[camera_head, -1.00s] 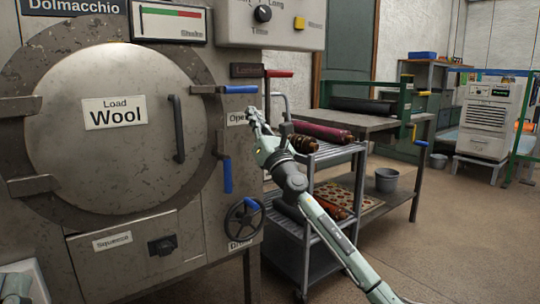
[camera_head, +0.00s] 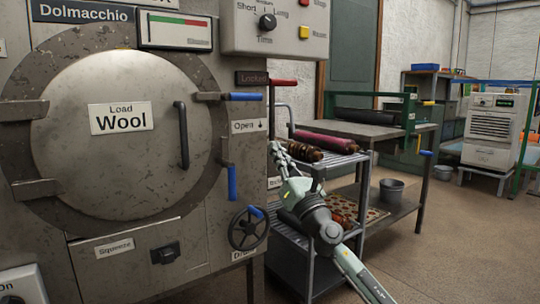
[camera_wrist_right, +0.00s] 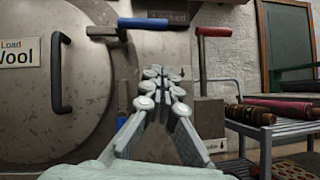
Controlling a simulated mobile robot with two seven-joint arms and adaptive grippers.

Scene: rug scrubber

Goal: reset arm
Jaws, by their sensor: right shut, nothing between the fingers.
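My right gripper (camera_head: 279,152) reaches in from the lower right in the head view. It is just right of the machine's "Open" label, in front of the trolley. In the right wrist view the gripper (camera_wrist_right: 163,75) has its fingers drawn together, with nothing between them. It points toward the machine front, below the blue-handled lever (camera_wrist_right: 144,23) and left of the red-handled lever (camera_wrist_right: 213,32). I cannot tell from these views whether it touches anything. My left gripper is not in view.
The machine with its round "Wool" door (camera_head: 126,165) fills the left, with a handwheel (camera_head: 248,228) low on its right. A trolley (camera_head: 318,240) with rolled rugs stands beside it. A workbench (camera_head: 400,128) and grey bucket (camera_head: 391,190) are behind. Floor at right is clear.

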